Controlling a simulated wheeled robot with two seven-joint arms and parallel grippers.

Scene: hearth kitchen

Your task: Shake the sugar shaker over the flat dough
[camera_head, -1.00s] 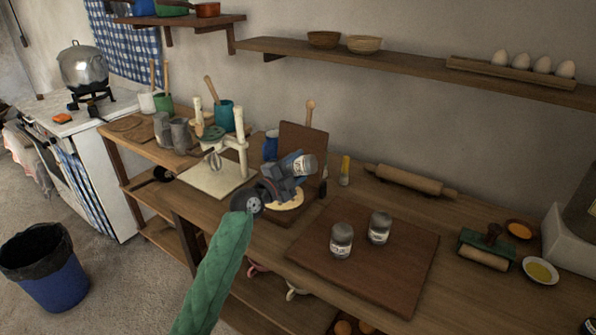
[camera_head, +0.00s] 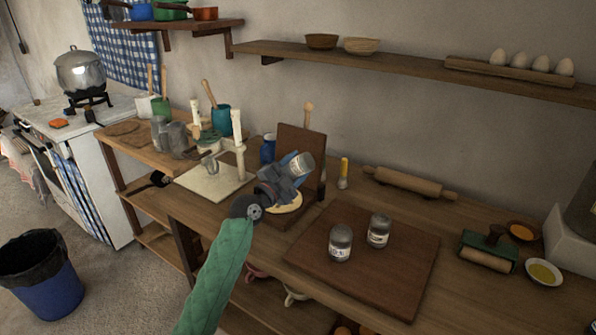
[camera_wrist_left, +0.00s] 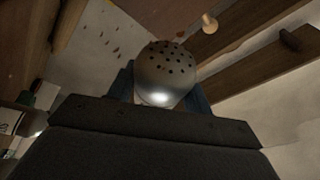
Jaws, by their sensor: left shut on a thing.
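My left gripper (camera_head: 287,176), its green-sleeved arm coming up from below, is shut on a shaker (camera_head: 302,164) with a pale label. The shaker is held tilted above the table. In the left wrist view its rounded metal top with several holes (camera_wrist_left: 167,68) shows between the fingers. The flat dough (camera_head: 288,204), a pale round, lies below the gripper on a dark board; the gripper hides part of it. I cannot tell whether sugar is falling. My right gripper is not in view.
Two similar lidded jars (camera_head: 341,241) (camera_head: 379,230) stand on a brown board (camera_head: 400,265) to the right. An upright board (camera_head: 302,150) stands just behind the gripper. A rolling pin (camera_head: 410,183) lies at the back, and a wooden press (camera_head: 240,140) stands to the left.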

